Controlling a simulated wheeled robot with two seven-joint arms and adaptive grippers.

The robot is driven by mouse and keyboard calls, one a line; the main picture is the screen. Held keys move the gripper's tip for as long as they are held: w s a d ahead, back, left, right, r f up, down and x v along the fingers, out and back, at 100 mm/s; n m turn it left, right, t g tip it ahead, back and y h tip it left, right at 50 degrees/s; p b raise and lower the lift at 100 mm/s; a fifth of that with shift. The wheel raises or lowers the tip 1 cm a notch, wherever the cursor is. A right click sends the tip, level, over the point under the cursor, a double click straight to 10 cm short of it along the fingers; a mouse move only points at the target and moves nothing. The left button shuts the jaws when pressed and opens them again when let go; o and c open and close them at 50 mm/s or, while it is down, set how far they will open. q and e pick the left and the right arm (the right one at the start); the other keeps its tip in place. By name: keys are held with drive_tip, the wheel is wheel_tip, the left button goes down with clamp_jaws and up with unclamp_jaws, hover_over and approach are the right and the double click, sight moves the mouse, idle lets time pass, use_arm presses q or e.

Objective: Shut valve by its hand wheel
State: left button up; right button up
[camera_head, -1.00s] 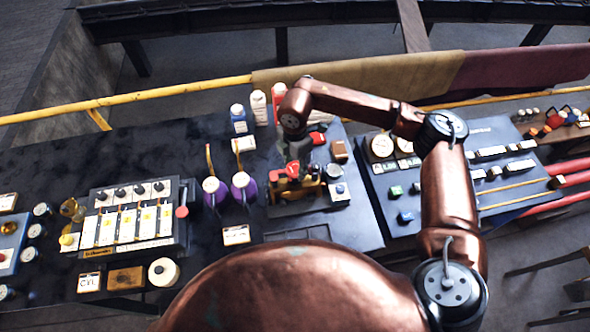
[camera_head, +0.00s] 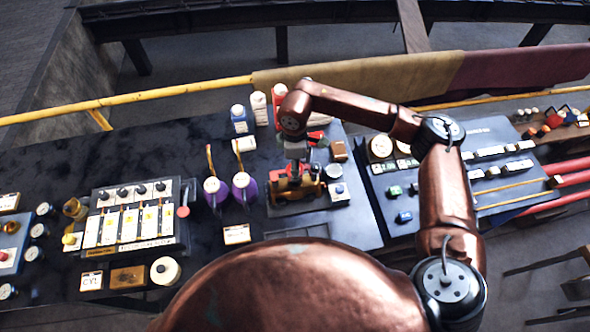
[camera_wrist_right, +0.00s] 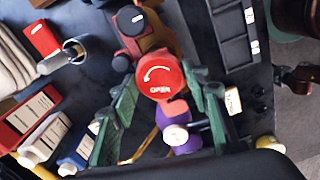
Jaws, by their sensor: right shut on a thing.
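The valve's red hand wheel (camera_wrist_right: 158,72) shows in the right wrist view, with a white curved arrow and the word OPEN on its face. My right gripper (camera_wrist_right: 164,90) has its two greenish fingers on either side of the wheel and is shut on it. In the head view my right gripper (camera_head: 296,168) points down over the brass-coloured valve assembly (camera_head: 306,187) on the dark bench. The gripper hides much of the wheel there. My left gripper is not in view.
Two purple oil cans (camera_head: 244,186) stand just left of the valve. White, red and blue bottles (camera_head: 259,108) stand behind it. A panel with gauges and buttons (camera_head: 403,190) lies to the right. A lever panel (camera_head: 133,215) lies further left.

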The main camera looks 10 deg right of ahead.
drive_tip(key=o, duration=1.2)
drive_tip(key=shift+o, duration=0.2)
drive_tip(key=shift+c, duration=0.3)
drive_tip(key=shift+c, duration=0.9)
drive_tip(key=shift+r+p, duration=1.55)
drive_tip(key=shift+r, duration=1.5)
drive_tip(key=shift+f, duration=0.1)
